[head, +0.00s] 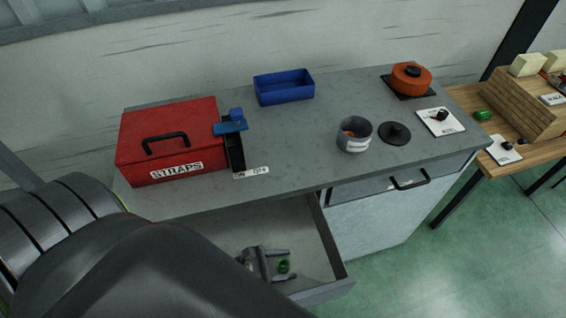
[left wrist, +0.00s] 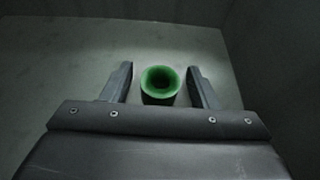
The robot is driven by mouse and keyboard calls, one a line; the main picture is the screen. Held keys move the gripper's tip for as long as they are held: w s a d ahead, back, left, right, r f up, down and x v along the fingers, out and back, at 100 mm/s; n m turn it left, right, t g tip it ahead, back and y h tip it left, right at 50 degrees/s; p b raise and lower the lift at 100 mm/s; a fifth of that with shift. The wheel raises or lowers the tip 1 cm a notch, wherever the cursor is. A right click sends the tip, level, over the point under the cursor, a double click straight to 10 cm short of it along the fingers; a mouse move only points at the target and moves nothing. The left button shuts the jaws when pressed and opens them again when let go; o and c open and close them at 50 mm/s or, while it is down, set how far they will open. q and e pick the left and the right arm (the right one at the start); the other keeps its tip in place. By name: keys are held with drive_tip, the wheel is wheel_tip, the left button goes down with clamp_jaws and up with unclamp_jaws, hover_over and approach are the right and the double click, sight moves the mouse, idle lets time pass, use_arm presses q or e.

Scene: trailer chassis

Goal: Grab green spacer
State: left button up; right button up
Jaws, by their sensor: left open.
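The green spacer (head: 284,266) is a short hollow ring inside the open drawer (head: 340,262). In the left wrist view the green spacer (left wrist: 160,84) shows its round opening towards the camera. My left gripper (head: 286,264) is open inside the drawer, with its fingers pointing towards the spacer. In the left wrist view the left gripper (left wrist: 160,82) has one finger on each side of the spacer, with a gap on both sides. My right gripper is in neither view.
A red STRAPS box (head: 168,130), a blue tray (head: 284,88), a grey cup (head: 354,136), a black lid (head: 395,133) and an orange pot (head: 411,78) stand on the grey counter (head: 290,150) above. The drawer's walls surround the gripper. The drawer floor around the spacer looks clear.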

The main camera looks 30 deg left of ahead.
use_arm(q)
clamp_jaws()
drive_tip(key=shift+r, duration=0.15)
